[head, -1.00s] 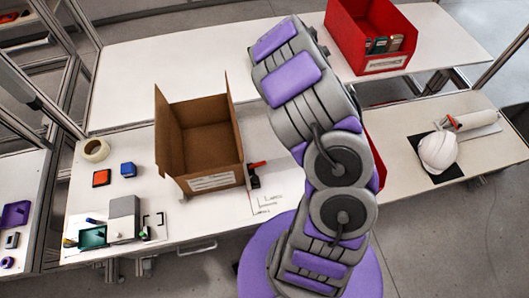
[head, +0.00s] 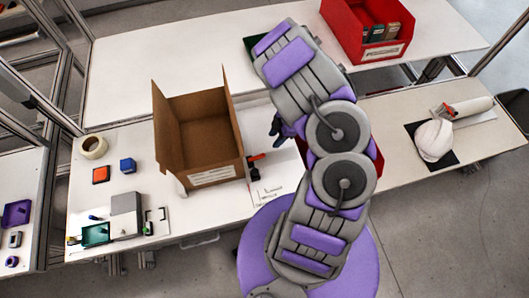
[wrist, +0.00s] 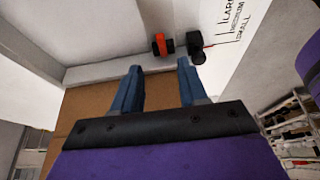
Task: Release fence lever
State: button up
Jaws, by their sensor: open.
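The fence lever (head: 257,157), with a red handle and a black body, sits on the table at the right side of the open cardboard box (head: 215,175). In the wrist view the red and black lever (wrist: 160,44) shows just beyond my fingertips, beside a black knob (wrist: 195,46). My gripper (head: 277,127) is above the table, up and to the right of the lever in the head view. In the wrist view my gripper (wrist: 159,72) is open, its two blue fingers apart with nothing between them. The fingers appear clear of the lever.
Printed size labels (wrist: 235,25) lie on the white surface by the lever. A red bin (head: 375,30) stands on the back table. A white helmet shell (head: 433,140) rests on a dark mat at right. A tape roll (head: 93,147) and small blocks lie left of the box.

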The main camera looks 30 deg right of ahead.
aim_at(264, 154)
jog(key=x, duration=1.1)
jog(key=shift+a+f, duration=0.1)
jog(key=shift+f, duration=0.3)
grip_shut()
jog(key=shift+w, duration=0.1)
